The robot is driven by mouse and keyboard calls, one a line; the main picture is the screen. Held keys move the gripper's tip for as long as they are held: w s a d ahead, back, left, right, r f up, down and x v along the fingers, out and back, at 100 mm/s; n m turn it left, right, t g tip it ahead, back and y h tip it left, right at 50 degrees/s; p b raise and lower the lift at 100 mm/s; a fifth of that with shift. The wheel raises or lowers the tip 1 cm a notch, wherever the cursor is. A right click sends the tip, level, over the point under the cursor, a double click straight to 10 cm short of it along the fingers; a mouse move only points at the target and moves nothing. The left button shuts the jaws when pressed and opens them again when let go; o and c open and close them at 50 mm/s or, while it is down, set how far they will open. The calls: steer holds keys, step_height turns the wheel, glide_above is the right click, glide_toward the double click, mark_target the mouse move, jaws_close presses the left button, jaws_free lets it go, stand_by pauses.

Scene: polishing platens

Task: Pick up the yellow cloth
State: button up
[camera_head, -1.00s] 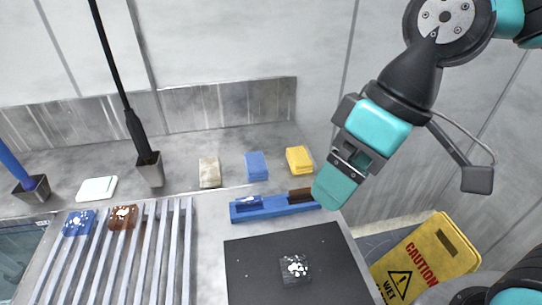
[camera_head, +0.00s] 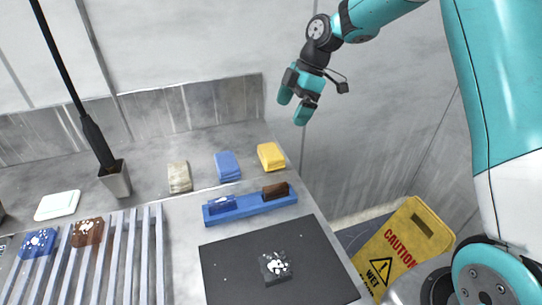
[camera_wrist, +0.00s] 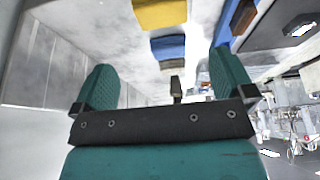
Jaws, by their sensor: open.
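The yellow cloth (camera_head: 270,156) is a small folded stack on the grey ledge, at the right end of a row of cloths. In the wrist view the yellow cloth (camera_wrist: 160,12) shows at the top, beyond the fingers. My gripper (camera_head: 293,107) is open and empty, up and slightly to the right of the yellow cloth in the head view, apart from it. In the wrist view its two green fingers (camera_wrist: 160,82) stand wide apart with nothing between them that they touch.
A blue cloth (camera_head: 227,166) and a beige cloth (camera_head: 179,177) lie left of the yellow one. A blue holder (camera_head: 250,205) with two brushes stands in front. A black plate (camera_head: 225,275) with a dark block (camera_head: 275,267) lies nearer. A yellow caution sign (camera_head: 405,250) stands at right.

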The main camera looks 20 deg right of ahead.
glide_above(271, 151)
steer(key=d, duration=0.3)
steer(key=f, duration=0.5)
steer(key=f+p, duration=0.1)
steer(key=f, duration=0.1)
steer(key=shift+w+a+f, duration=0.1)
steer(key=shift+a+f, duration=0.05)
steer(key=shift+a, duration=0.1)
steer(key=shift+p+x, duration=0.65)
steer(key=shift+x, duration=2.2)
steer(key=shift+a, duration=0.2)
steer(key=c, duration=0.6)
